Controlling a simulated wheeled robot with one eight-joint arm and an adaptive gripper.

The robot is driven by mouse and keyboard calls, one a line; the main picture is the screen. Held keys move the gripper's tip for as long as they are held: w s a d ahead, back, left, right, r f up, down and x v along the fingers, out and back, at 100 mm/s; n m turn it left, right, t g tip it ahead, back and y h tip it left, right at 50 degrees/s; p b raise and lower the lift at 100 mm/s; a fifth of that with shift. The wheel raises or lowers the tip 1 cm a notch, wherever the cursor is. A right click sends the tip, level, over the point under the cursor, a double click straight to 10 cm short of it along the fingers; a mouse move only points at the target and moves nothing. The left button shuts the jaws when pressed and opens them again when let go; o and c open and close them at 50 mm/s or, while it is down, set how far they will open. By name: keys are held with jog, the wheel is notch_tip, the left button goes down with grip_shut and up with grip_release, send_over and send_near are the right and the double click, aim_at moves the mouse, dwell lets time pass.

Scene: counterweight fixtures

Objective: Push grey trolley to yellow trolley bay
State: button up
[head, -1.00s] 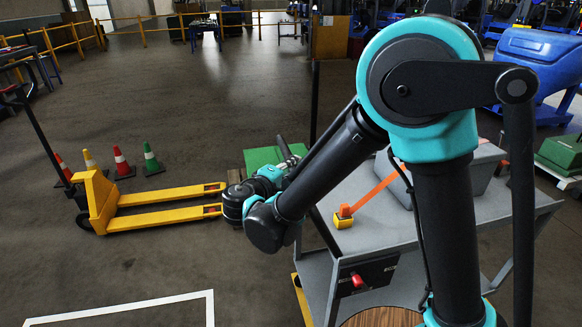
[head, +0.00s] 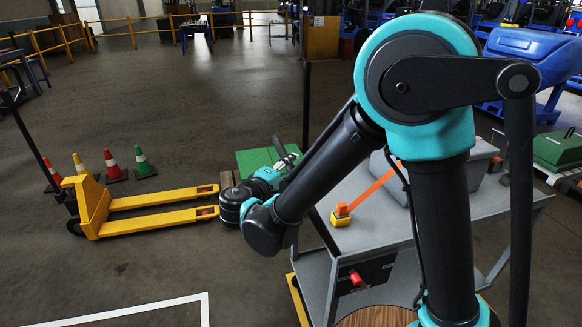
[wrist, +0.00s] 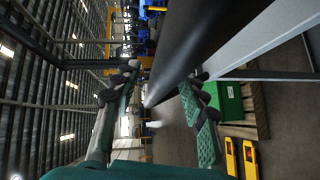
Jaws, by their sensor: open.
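The grey trolley (head: 400,215) stands in front of me at the right, with a flat grey top and a lower shelf. A tall black bar (head: 307,105) rises at its far left corner. My gripper (head: 282,155) is at that side, partly hidden by my arm. In the wrist view my open gripper (wrist: 165,95) has its fingers on either side of a thick black bar (wrist: 190,50); I cannot tell whether they touch it. A yellow strip (head: 299,300) shows low beside the trolley; I cannot tell whether it marks the yellow bay.
A yellow pallet jack (head: 150,200) stands at left, forks toward the trolley, with cones (head: 142,163) behind it. A green box (head: 262,160) sits beyond my gripper. A white floor line (head: 140,312) marks a corner at lower left. A grey bin (head: 440,180) rides on the trolley.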

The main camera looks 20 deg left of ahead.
jog(key=v, duration=1.1)
jog(key=shift+w, duration=0.1)
